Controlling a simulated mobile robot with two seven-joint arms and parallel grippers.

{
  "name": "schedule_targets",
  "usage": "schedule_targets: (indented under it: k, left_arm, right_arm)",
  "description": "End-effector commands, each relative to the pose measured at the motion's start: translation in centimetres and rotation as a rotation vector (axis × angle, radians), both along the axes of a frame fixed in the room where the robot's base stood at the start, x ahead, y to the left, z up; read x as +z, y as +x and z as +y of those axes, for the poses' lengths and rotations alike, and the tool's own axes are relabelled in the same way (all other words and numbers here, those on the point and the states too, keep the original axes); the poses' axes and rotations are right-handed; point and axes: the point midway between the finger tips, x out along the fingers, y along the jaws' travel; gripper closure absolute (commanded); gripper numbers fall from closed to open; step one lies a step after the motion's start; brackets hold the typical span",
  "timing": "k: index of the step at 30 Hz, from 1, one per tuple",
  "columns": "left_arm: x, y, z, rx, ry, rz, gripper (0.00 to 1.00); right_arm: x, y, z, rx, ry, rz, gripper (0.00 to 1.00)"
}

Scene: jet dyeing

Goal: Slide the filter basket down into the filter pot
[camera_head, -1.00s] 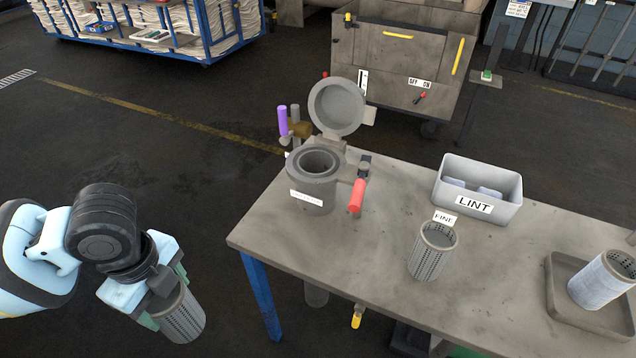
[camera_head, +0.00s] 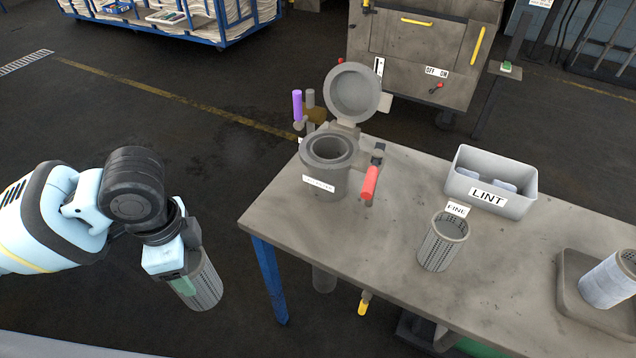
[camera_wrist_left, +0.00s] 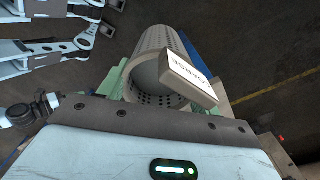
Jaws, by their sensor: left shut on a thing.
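My left gripper (camera_head: 184,284) is shut on a grey perforated filter basket (camera_head: 206,284) and holds it in the air left of the table, over the floor. In the left wrist view the held basket (camera_wrist_left: 160,60) shows a white tag (camera_wrist_left: 189,80) whose word seems to read COARSE. The filter pot (camera_head: 325,178) stands at the table's left end with its round lid (camera_head: 353,92) swung up and its mouth open. The pot looks empty, though its bottom is hidden. The held basket is apart from the pot, lower and to its left. My right gripper is not in view.
A second basket tagged FINE (camera_head: 442,243) stands on the table (camera_head: 385,235). A LINT bin (camera_head: 492,182) is behind it, and a tray (camera_head: 572,292) with a pale cylinder (camera_head: 606,283) is at right. A red handle (camera_head: 369,182) sticks out beside the pot.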

Motion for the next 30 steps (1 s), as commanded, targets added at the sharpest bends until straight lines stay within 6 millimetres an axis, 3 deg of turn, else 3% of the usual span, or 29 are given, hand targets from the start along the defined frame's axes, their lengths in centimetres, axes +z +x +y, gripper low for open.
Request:
schedule_targets:
  k: [12, 18, 26, 27, 30]
  left_arm:
    - [0.9, 2.4, -1.5, 0.793, 0.0, 0.0, 0.64]
    - [1.3, 3.2, -2.1, 1.085, 0.001, 0.001, 0.64]
    - [1.4, 3.5, -2.3, 1.234, 0.003, 0.001, 0.64]
    - [1.4, 3.5, -2.3, 1.238, 0.003, 0.001, 0.64]
    - [1.4, 3.5, -2.3, 1.239, 0.003, 0.001, 0.64]
  right_arm:
    - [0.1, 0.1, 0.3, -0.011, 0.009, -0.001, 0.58]
    - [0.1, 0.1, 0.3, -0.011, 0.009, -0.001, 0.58]
    - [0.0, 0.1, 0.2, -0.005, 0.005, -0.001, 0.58]
    - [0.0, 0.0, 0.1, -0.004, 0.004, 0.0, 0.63]
    - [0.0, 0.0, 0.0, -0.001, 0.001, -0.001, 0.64]
